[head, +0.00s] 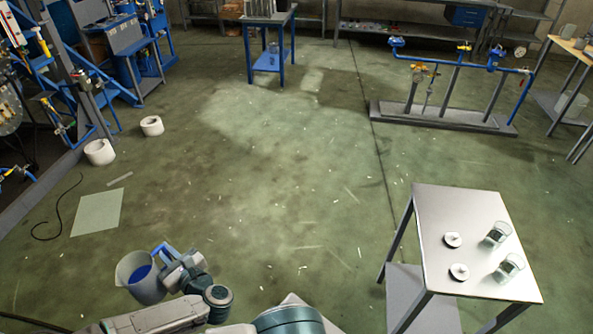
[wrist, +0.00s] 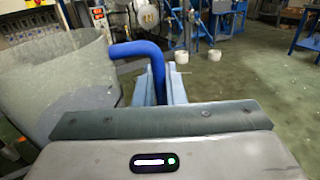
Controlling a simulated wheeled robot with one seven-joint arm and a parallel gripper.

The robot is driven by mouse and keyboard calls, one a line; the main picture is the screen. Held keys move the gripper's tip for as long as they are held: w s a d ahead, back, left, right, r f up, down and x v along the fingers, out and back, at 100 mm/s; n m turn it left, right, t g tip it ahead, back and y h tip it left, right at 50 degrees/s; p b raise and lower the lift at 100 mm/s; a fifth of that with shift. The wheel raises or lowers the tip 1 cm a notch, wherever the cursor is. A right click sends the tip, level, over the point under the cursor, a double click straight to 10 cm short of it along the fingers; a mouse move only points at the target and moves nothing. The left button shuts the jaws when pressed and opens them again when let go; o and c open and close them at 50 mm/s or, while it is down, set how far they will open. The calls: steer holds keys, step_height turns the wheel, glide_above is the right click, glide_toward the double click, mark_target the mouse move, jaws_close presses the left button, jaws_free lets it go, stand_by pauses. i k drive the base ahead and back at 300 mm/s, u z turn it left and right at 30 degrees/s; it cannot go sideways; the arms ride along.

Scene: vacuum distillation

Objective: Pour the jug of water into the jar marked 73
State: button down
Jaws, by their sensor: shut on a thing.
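A pale translucent jug (head: 139,283) with a blue handle is at the lower left of the head view. Its grey body also fills the left of the wrist view (wrist: 62,85). My gripper (head: 172,264) is shut on its blue handle, holding the jug off the floor, roughly upright. Blue shows inside the jug; I cannot tell whether it is water or the handle. Two glass jars, a back one (head: 497,234) and a front one (head: 509,268), stand on a metal table (head: 435,212) at the right, far from my gripper. Their markings are too small to read.
Two round white lids (head: 452,240) (head: 459,271) lie beside the jars. The floor between jug and table is open. A blue pipe rig (head: 440,113) stands at the back right.

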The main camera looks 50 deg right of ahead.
mark_target(498, 233)
steer(key=z, duration=0.35)
steer(key=k, duration=1.25)
steer(key=z, duration=2.25)
